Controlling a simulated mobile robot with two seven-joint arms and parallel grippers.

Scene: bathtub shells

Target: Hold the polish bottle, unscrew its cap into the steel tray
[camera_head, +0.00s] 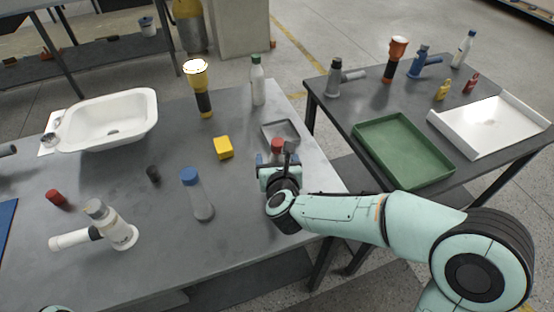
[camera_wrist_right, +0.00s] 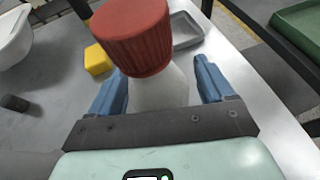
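A white bottle (camera_wrist_right: 160,90) with a ribbed red cap (camera_wrist_right: 135,35) stands between the fingers of my right gripper (camera_wrist_right: 162,88). In the wrist view the blue fingers are apart, one on each side, with gaps to the bottle. In the head view the red cap (camera_head: 277,145) shows above my right gripper (camera_head: 274,168), which hides most of the bottle. The grey steel tray (camera_head: 268,135) lies just behind it and also shows in the wrist view (camera_wrist_right: 187,42). It looks empty, though partly hidden. My left gripper is not in view.
A blue-capped bottle (camera_head: 197,200), yellow block (camera_head: 223,148), flashlight (camera_head: 200,88) and green-capped bottle (camera_head: 258,85) stand nearby. A white basin (camera_head: 108,120) is at the left. The second table at right holds a green tray (camera_head: 405,150) and white tray (camera_head: 490,127).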

